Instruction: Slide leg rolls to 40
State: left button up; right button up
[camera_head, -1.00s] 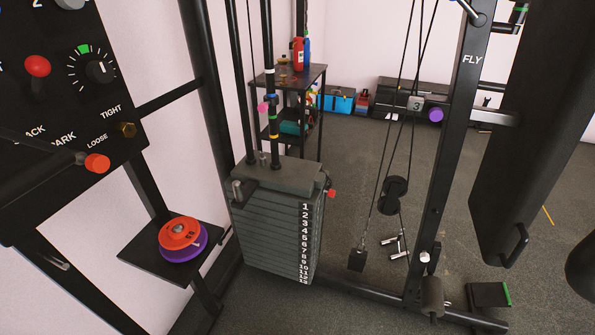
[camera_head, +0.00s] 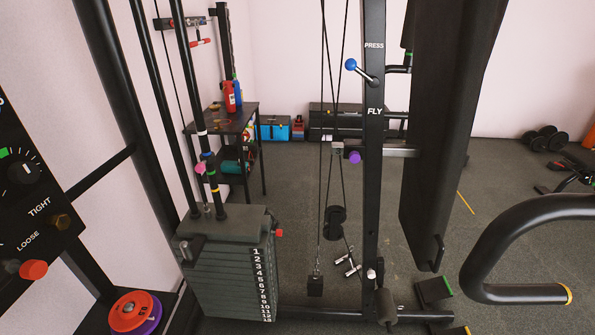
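No part labelled as leg rolls, and no mark 40, can be read. A dark padded cylinder (camera_head: 386,306) sits low at the foot of the machine's upright (camera_head: 372,200); I cannot tell if it is one of the leg rolls. A silver knob (camera_head: 371,274) is on the upright just above it. A purple knob (camera_head: 354,157) sits on a horizontal bar beside the upright. A blue-ended lever (camera_head: 352,65) is between the words PRESS and FLY. Neither of my grippers is in view.
A numbered weight stack (camera_head: 225,270) stands left of centre. A dial panel (camera_head: 30,190) and red and purple discs (camera_head: 135,312) are at the left. A tall black pad (camera_head: 440,130) and a curved bar (camera_head: 520,230) block the right. Open floor lies behind.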

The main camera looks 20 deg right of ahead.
aim_at(384, 306)
jog(key=z, duration=1.25)
